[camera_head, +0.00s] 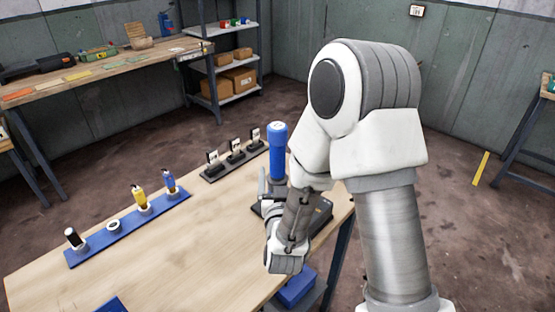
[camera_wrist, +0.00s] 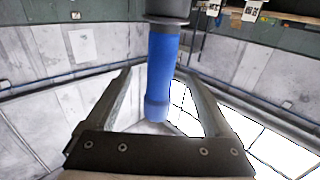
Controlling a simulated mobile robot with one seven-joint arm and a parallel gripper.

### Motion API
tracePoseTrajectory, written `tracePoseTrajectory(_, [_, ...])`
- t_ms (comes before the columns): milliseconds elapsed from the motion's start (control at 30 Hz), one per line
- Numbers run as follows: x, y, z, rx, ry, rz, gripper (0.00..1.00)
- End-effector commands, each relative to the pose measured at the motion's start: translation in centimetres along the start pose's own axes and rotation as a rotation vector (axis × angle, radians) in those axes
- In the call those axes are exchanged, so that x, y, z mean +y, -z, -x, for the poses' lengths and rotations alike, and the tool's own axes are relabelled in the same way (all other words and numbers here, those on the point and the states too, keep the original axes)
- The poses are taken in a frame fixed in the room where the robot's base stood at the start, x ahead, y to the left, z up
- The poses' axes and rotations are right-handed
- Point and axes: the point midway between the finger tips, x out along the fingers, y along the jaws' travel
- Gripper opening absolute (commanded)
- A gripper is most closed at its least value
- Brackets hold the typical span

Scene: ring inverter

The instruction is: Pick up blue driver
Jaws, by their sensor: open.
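A tall blue cylinder (camera_head: 278,152), which I take for the blue driver, stands upright at the far right end of the wooden table. A smaller blue-handled tool (camera_head: 169,181) stands in the blue rack. My gripper (camera_head: 270,188) is at the tall cylinder's lower part, partly hidden by my arm. In the wrist view the blue cylinder (camera_wrist: 162,70) shows between the two spread fingers of my gripper (camera_wrist: 157,74), with a gap on both sides. Its dark mount is at the top of that view. I cannot tell how deep it sits between the fingers.
A dark box (camera_head: 320,216) is beside my gripper, partly hidden. The blue rack (camera_head: 105,239) also holds a yellow tool (camera_head: 139,196) and a black one (camera_head: 73,237). A dark stand (camera_head: 222,171) with several upright pieces is at the table's back edge. The table's middle is clear.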

Motion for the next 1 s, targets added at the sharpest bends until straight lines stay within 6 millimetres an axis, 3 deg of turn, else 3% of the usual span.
tracePoseTrajectory(267, [0.0,0.2,-2.1,0.0,-0.001,-0.001,0.87])
tracePoseTrajectory(500, [-0.2,0.3,-5.4,0.002,-0.001,-0.002,0.87])
tracePoseTrajectory(833, [-0.2,0.1,-6.3,0.001,-0.001,-0.001,0.87])
tracePoseTrajectory(867, [-0.2,0.1,-6.3,0.001,-0.001,-0.001,0.85])
tracePoseTrajectory(1000, [-0.2,0.2,-6.3,0.001,-0.001,-0.001,0.6])
